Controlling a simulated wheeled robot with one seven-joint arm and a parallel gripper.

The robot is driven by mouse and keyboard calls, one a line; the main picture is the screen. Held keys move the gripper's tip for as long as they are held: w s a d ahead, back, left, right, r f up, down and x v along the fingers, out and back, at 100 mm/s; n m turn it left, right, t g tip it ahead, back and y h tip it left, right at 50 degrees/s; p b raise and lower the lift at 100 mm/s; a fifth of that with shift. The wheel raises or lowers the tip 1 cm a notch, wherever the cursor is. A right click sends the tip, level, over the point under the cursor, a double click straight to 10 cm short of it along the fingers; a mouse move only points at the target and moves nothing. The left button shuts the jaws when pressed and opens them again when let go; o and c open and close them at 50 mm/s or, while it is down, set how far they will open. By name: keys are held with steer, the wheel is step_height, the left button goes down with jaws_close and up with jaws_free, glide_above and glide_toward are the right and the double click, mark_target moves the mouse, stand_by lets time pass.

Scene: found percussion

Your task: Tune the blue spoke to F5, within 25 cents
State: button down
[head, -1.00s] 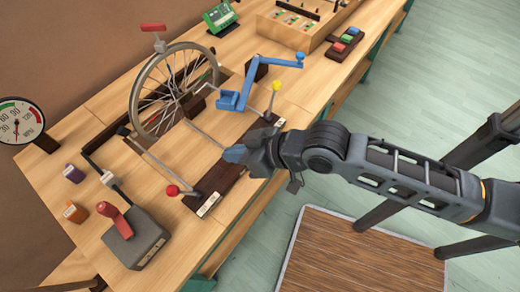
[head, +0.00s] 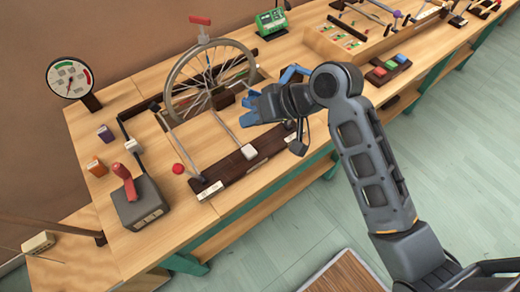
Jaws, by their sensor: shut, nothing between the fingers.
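The spoked wheel (head: 168,88) stands upright on the bench at the left of centre. Its spokes look thin and greyish, and I cannot make out which one is blue. My gripper (head: 246,108) is shut and empty, with blue tips, just right of the wheel's lower right side. I cannot tell whether it touches anything. A green device with a small display (head: 271,22) stands behind the wheel to the right; its reading is too small to make out.
A grey box with a red lever (head: 140,205) stands front left. A round gauge (head: 70,79) stands at left.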

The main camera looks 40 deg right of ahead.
steer(key=shift+f, duration=0.2)
steer(key=b, duration=0.8)
glide_above(253, 151)
step_height(253, 151, down, 7)
steer(key=shift+r, duration=0.2)
steer(key=shift+f, duration=0.95)
steer(key=shift+f, duration=0.15)
stand_by(0.8)
steer(key=shift+f, duration=0.25)
steer(key=shift+f+b, duration=0.35)
steer(key=shift+f, duration=0.2)
stand_by(0.8)
steer(key=shift+r, duration=0.1)
steer(key=shift+r+p, duration=0.9)
steer(key=shift+p, duration=0.25)
